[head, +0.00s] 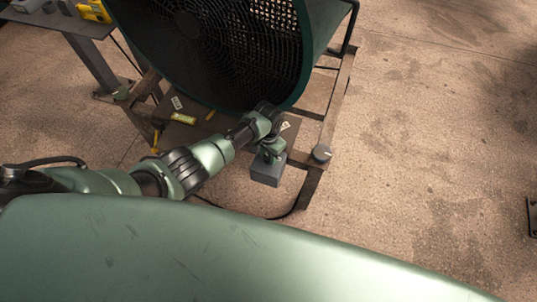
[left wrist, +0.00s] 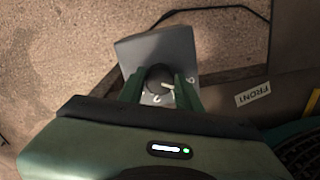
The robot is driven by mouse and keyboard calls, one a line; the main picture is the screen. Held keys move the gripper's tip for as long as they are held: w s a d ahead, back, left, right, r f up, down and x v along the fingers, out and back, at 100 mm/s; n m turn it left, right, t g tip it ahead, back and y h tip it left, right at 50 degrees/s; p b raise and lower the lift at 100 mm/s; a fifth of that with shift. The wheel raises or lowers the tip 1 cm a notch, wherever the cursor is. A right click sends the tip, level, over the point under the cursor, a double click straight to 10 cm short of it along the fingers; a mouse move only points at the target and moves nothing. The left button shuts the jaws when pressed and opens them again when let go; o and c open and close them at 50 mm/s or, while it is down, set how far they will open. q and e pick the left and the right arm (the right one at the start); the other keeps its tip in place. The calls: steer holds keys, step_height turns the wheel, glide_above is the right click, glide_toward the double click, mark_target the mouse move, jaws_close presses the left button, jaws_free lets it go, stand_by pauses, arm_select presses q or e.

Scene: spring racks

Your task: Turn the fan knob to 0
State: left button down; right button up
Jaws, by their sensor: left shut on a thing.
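The fan (head: 225,40) is a large dark green drum with a black grille, on a metal stand. A grey control box (head: 266,175) sits at the stand's front, and it also shows in the left wrist view (left wrist: 135,50). The dark round fan knob (left wrist: 156,77) is on its face, with a pale pointer mark toward the lower right. White marks below the knob are too small to read surely. My left gripper (head: 271,152) is at the box; in the left wrist view its fingers (left wrist: 160,82) are shut on the knob, one on each side. The head view hides the knob. My right gripper is not in view.
A "FRONT" label (left wrist: 253,94) is beside the box. A table (head: 60,20) with yellow items stands at the upper left. The floor at right is mostly clear.

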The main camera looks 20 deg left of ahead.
mark_target(268, 157)
arm_select(q)
steer(key=c, duration=1)
jaws_free()
steer(key=shift+o, duration=0.2)
steer(key=shift+r+p, duration=0.5)
steer(key=shift+r, duration=3.45)
